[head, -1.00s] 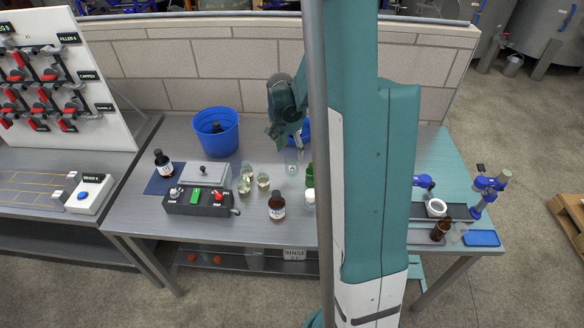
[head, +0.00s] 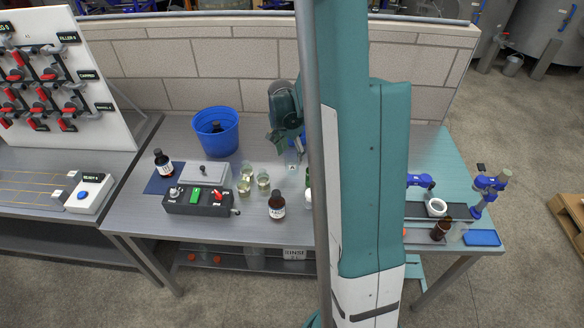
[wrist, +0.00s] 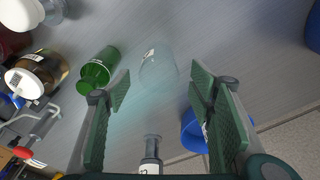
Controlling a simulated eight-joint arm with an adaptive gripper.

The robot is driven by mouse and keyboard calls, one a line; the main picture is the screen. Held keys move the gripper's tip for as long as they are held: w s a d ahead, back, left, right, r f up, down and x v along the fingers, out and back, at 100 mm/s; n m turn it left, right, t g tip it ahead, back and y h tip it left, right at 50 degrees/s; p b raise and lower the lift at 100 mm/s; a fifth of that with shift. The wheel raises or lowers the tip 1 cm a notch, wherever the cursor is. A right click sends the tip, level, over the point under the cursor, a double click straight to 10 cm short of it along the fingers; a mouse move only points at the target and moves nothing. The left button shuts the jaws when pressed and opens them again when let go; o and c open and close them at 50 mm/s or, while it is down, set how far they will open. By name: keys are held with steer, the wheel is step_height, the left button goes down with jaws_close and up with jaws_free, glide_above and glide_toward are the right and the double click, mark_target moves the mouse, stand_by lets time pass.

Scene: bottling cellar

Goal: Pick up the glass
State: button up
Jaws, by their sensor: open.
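A clear, faint glass (wrist: 158,66) stands ahead of my gripper (wrist: 160,92) in the wrist view, between the lines of its two green-padded fingers. The fingers are wide apart, with nothing held. In the head view the glass (head: 292,167) is on the grey bench, just below my gripper (head: 291,151), whose tips are partly hidden. A green bottle (wrist: 100,82) is left of the glass in the wrist view, close to the left finger.
In the wrist view, a blue container (wrist: 193,130) is near the right finger and a dark bottle (wrist: 150,150) is low in the middle. In the head view, several clear glasses (head: 263,181), a brown bottle (head: 277,206) and a blue bucket (head: 232,132) share the bench.

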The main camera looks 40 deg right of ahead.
steer(key=shift+d+f, duration=0.15)
steer(key=shift+f, duration=2.35)
steer(key=c, duration=1)
